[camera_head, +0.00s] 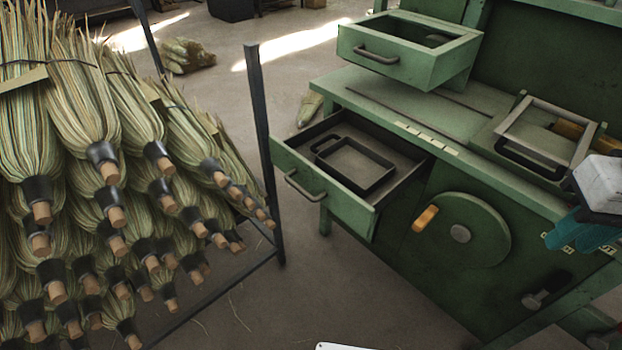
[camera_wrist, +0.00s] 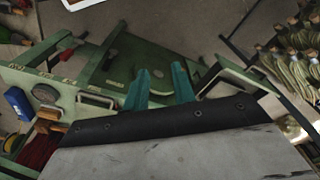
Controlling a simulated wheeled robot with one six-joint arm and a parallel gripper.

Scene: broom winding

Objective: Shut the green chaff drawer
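Two green drawers of the green machine stand open in the head view; I cannot tell by a readable label which is the chaff drawer. The lower drawer (camera_head: 335,200) is pulled out below the worktop, with a dark handle on its front and a black rectangular frame (camera_head: 354,165) inside. The upper drawer (camera_head: 400,68) juts out above the worktop, also with a dark front handle. My gripper (camera_head: 574,232) is at the right edge, well to the right of both drawers. In the wrist view its two teal fingers (camera_wrist: 161,88) are apart with nothing between them.
A rack of brooms (camera_head: 110,190) fills the left, its dark post (camera_head: 264,150) near the lower drawer. A round green cover (camera_head: 460,245) with an orange handle (camera_head: 425,218) sits right of that drawer. Floor shows between rack and machine.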

